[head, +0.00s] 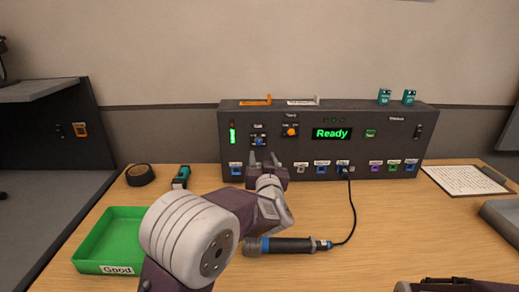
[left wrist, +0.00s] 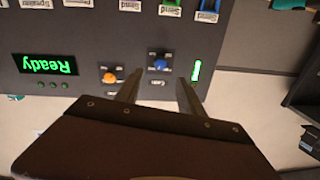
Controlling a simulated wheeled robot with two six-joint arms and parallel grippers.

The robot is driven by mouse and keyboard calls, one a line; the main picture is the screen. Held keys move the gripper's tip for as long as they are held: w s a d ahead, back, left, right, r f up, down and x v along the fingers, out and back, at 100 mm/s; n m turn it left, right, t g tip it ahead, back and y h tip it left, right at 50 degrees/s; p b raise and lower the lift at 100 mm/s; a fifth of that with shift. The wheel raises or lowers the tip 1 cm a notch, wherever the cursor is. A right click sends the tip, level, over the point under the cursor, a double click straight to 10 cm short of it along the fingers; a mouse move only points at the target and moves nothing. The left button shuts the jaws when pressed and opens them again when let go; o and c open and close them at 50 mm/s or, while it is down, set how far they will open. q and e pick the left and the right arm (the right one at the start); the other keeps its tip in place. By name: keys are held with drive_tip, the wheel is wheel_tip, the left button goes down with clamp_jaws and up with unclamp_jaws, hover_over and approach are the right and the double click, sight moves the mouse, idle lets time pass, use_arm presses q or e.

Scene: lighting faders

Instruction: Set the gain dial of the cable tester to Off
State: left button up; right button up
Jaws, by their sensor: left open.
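The cable tester (head: 328,110) is a dark box standing at the back of the table. Its blue dial (head: 258,141), under a small label that looks like "Gain", is on the left of the front panel. The dial also shows in the upside-down left wrist view (left wrist: 160,64). Its pointer setting is too small to read. My left gripper (head: 264,160) is open and empty, just below and in front of the blue dial. In the left wrist view its two fingers (left wrist: 160,80) spread on either side of the dial, apparently short of it. My right gripper (head: 450,284) shows only partly at the bottom edge.
An orange dial (head: 291,131) sits beside the blue one, near a green "Ready" display (head: 332,133). A green tray (head: 100,240), black tape roll (head: 140,175) and clipboard (head: 465,180) are on the table.

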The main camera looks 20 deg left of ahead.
sight(259, 142)
use_arm(q)
drive_tip(key=p+x, duration=0.1)
drive_tip(key=x, duration=0.7)
drive_tip(key=shift+w+a+p, duration=0.2)
drive_tip(key=shift+w+p, duration=0.15)
drive_tip(key=shift+p, duration=0.05)
clamp_jaws()
